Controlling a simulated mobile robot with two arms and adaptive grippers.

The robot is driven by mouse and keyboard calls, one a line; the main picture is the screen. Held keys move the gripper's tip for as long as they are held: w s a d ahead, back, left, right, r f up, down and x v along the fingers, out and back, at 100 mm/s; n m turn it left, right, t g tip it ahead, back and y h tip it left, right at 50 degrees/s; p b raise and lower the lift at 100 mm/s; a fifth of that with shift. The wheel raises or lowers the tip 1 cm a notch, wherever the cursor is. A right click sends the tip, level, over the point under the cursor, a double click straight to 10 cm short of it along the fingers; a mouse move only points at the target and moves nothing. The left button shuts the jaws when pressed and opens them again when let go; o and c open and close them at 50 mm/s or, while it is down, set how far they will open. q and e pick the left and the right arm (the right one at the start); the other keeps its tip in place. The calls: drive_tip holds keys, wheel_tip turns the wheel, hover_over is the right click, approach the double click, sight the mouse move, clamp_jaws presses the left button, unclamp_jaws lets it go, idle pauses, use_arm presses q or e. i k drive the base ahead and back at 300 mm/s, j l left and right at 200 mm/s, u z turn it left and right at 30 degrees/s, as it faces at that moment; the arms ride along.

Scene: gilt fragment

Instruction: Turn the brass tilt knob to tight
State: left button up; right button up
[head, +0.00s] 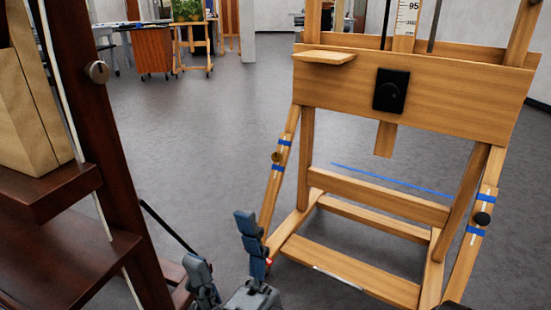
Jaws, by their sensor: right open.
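A light wooden easel stands on the right, with its front panel (440,100) facing me. A small round brass knob (277,156) sits on its left slanted strut, between two blue bands (285,142). Tight and loose markings cannot be made out at this size. My right gripper (217,238) is at the bottom, left of the easel's foot. Its two grey-blue fingers are apart, with nothing seen between them. In the picture it is below and left of the brass knob, not touching it. My left gripper is not in view.
Grey floor (200,130) lies clear between the easels.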

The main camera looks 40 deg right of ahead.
sight(277, 156)
drive_tip(key=i+l+z, duration=0.1)
drive_tip(key=i+l, duration=0.3)
drive_tip(key=l, duration=0.15)
drive_tip(key=i+l+z, duration=0.1)
drive_tip(key=i+l, duration=0.35)
drive_tip(key=l, duration=0.1)
